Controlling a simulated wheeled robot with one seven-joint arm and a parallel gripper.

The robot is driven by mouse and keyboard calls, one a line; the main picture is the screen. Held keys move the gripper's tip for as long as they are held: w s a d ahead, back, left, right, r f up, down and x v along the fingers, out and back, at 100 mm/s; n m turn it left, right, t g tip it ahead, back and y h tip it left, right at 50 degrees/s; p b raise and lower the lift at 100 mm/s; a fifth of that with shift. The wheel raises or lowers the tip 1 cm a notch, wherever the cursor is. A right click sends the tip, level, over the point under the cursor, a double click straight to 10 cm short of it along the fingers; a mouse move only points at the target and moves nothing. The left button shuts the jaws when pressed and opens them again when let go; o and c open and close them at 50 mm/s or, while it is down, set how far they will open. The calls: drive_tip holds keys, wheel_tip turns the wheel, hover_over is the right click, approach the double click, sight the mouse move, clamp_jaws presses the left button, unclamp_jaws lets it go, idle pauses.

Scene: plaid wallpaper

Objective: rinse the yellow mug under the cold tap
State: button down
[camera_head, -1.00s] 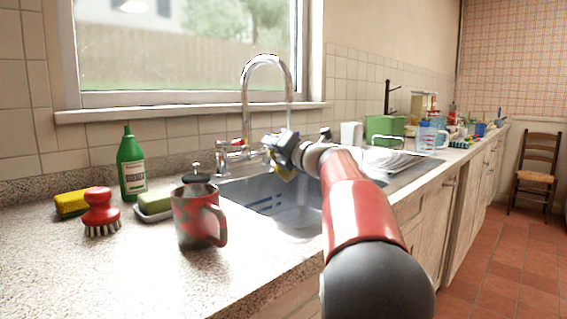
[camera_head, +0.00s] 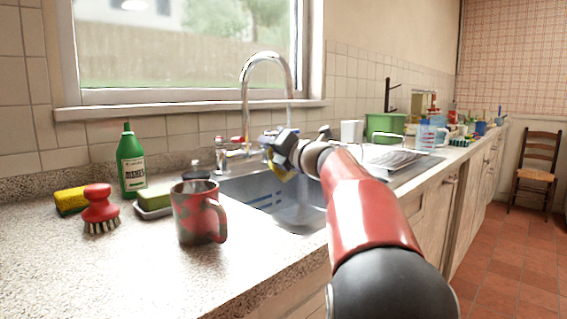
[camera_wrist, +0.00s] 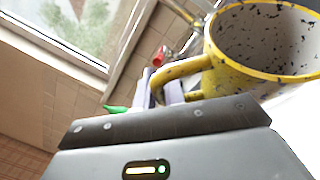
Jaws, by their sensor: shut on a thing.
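The yellow mug (camera_wrist: 262,42) shows large in the wrist view, tilted, with dark specks on its rim and its inside. My gripper (camera_wrist: 172,90) is shut on the mug's handle. In the head view, my gripper (camera_head: 290,150) is over the sink, below the spout of the chrome tap (camera_head: 266,58). Only a small yellow part of the mug shows there; the rest is hidden by my gripper. A thin, pale stream seems to fall from the spout towards the gripper. A red-marked tap knob (camera_head: 237,140) is at the tap's base.
The sink basin (camera_head: 262,190) lies below my arm. A red and grey mug (camera_head: 198,212) stands on the counter's near side. A red brush (camera_head: 100,205), sponge (camera_head: 71,200) and green bottle (camera_head: 131,163) are at left. A green tub (camera_head: 386,126) stands beyond the sink.

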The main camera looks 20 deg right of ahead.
drive_tip(key=s+a+b, duration=0.1)
drive_tip(key=s, duration=0.5)
drive_tip(key=shift+a, duration=0.4)
drive_tip(key=shift+r, duration=0.1)
idle(0.4)
drive_tip(key=shift+s+r+p, duration=1.45)
drive_tip(key=shift+r+p, duration=0.85)
drive_tip(key=shift+r, duration=0.7)
drive_tip(key=s+a, duration=0.3)
drive_tip(key=s, duration=0.6)
drive_tip(key=shift+s+a, duration=0.3)
drive_tip(key=shift+a, duration=0.05)
